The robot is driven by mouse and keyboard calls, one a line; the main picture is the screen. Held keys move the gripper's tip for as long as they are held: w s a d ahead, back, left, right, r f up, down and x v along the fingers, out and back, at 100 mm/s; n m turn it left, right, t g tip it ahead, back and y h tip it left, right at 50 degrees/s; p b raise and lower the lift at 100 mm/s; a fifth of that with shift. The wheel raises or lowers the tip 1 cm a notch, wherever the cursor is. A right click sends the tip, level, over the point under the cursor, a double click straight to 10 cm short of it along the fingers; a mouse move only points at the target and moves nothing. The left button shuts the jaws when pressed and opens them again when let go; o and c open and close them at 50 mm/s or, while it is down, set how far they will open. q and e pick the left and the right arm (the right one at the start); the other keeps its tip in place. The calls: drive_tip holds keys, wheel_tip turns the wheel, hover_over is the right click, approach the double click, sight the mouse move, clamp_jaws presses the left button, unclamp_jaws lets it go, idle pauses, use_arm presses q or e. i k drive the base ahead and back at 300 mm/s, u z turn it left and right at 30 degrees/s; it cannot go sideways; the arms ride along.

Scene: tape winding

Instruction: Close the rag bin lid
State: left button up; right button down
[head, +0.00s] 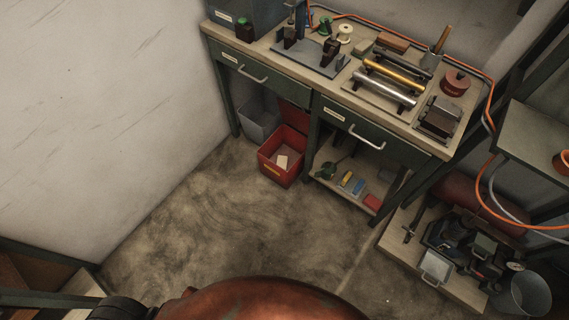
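The red rag bin (277,171) stands on the floor under the workbench, just in front of a grey bin. It has a yellow label low on its front. Its lid (295,117) is open and stands up at the back, partly in the shade of the bench. A pale rag (282,161) lies inside the bin. Neither of my grippers shows in the head view. My own reddish-brown body fills the bottom edge, with a dark part of me at its left.
The workbench (285,83) with drawers and tools overhangs the bin. A grey bin (259,120) stands behind it at the left. A low shelf (343,194) with small items is at its right. The floor (235,220) in front is clear.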

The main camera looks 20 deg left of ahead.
sight(295, 117)
drive_tip(key=k, duration=0.4)
drive_tip(key=z, duration=1.35)
drive_tip(key=i, duration=1.6)
drive_tip(key=u, duration=0.45)
